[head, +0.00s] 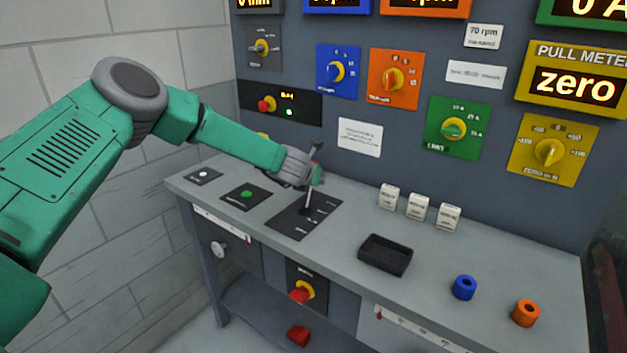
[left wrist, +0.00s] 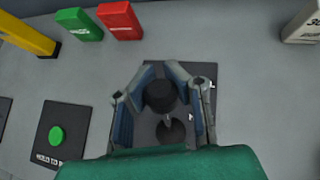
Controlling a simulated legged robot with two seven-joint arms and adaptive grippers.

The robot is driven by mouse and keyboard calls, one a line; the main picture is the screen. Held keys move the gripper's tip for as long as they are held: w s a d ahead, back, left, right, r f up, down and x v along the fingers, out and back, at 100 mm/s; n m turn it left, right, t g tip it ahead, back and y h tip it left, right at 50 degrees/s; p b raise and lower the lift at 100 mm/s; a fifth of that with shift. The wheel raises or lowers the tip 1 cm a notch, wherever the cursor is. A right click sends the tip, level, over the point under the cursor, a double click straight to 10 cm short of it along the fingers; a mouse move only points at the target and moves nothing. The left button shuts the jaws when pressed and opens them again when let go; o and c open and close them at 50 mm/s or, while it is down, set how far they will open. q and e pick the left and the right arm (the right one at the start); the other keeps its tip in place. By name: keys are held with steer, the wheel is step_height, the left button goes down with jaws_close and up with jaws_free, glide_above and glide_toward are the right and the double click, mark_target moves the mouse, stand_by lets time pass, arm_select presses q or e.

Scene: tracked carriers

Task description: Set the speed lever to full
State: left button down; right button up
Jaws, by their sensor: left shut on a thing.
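The speed lever stands on a black plate (head: 288,222) on the grey bench top; its thin metal shaft (head: 308,201) rises from the plate. In the left wrist view its round black knob (left wrist: 160,95) sits between the two fingers. My left gripper (head: 314,172) is shut on the knob, above the plate. In the head view the fingers hide most of the knob. The plate's scale marks are too small to read. My right gripper is in neither view.
A green button (head: 247,194) is left of the lever plate. Red (left wrist: 120,20) and green (left wrist: 79,24) blocks lie near the gripper. A panel with dials stands behind.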

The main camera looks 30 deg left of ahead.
arm_select(q)
steer(key=shift+s+d+f, duration=0.1)
steer(key=shift+d+f, duration=0.2)
steer(key=shift+d, duration=0.1)
steer(key=c, duration=1.3)
jaws_free()
steer(key=shift+d+r, duration=0.1)
steer(key=shift+r, duration=0.05)
steer(key=shift+s+r, duration=0.3)
steer(key=shift+r, duration=0.1)
steer(key=v, duration=1)
steer(key=shift+s+d+r, duration=0.15)
steer(key=shift+s+d, duration=0.05)
steer(key=shift+s, duration=0.1)
